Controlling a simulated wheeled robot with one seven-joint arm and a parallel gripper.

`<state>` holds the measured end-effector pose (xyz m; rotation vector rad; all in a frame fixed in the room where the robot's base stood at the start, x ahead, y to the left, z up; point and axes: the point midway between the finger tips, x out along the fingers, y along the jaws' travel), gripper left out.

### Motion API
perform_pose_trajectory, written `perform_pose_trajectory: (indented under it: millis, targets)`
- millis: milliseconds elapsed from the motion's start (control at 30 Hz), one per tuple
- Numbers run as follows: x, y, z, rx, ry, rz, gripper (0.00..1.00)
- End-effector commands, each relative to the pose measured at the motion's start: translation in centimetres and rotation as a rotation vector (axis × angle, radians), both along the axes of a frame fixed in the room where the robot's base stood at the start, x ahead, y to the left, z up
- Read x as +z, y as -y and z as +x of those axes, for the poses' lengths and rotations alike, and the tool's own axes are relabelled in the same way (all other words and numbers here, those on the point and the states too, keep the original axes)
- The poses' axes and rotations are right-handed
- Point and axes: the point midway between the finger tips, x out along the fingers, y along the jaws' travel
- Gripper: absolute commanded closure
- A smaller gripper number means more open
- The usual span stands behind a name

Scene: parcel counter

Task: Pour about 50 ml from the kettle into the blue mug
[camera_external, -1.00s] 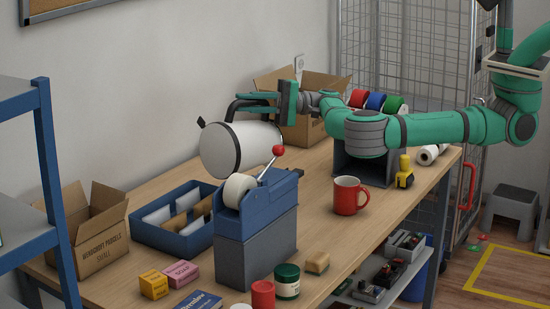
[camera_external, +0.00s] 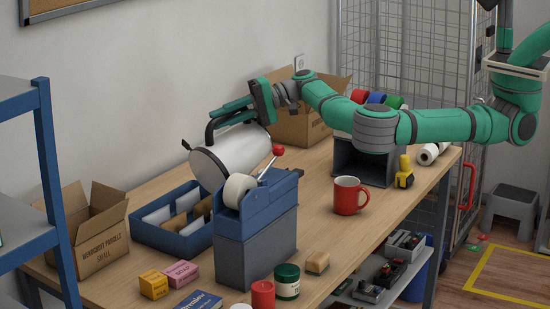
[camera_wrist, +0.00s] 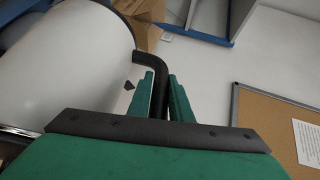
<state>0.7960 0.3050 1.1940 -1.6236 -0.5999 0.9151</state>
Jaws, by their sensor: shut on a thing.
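The white kettle (camera_external: 238,150) is held in the air above the counter, tilted far over with its dark-rimmed end down to the left. Its lower end is behind the tape dispenser. My gripper (camera_external: 228,108) is shut on the kettle's black handle. The wrist view shows the handle (camera_wrist: 155,68) between the green fingers (camera_wrist: 162,97), with the kettle's white body (camera_wrist: 70,60) to the left. No blue mug shows in either view; the area behind the dispenser is partly hidden. A red mug (camera_external: 347,196) stands upright on the counter, right of the dispenser. No stream of liquid is visible.
The blue-grey tape dispenser (camera_external: 255,230) with a red-knobbed lever stands in front of the kettle. A blue divided tray (camera_external: 165,238) and an open carton (camera_external: 95,235) are at left. Another carton (camera_external: 300,120) is behind.

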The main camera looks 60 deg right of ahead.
Motion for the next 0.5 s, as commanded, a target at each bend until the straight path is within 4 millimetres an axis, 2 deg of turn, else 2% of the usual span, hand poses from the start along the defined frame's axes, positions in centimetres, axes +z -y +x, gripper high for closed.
perform_pose_trajectory:
  millis: [67, 300, 500]
  targets:
    - [0.5, -0.7, 0.1, 0.002, 0.002, -0.017, 1.00]
    - [-0.6, -2.7, 0.5, 0.004, -0.025, -0.165, 1.00]
    - [-0.3, -4.0, 0.9, 0.004, -0.047, -0.283, 1.00]
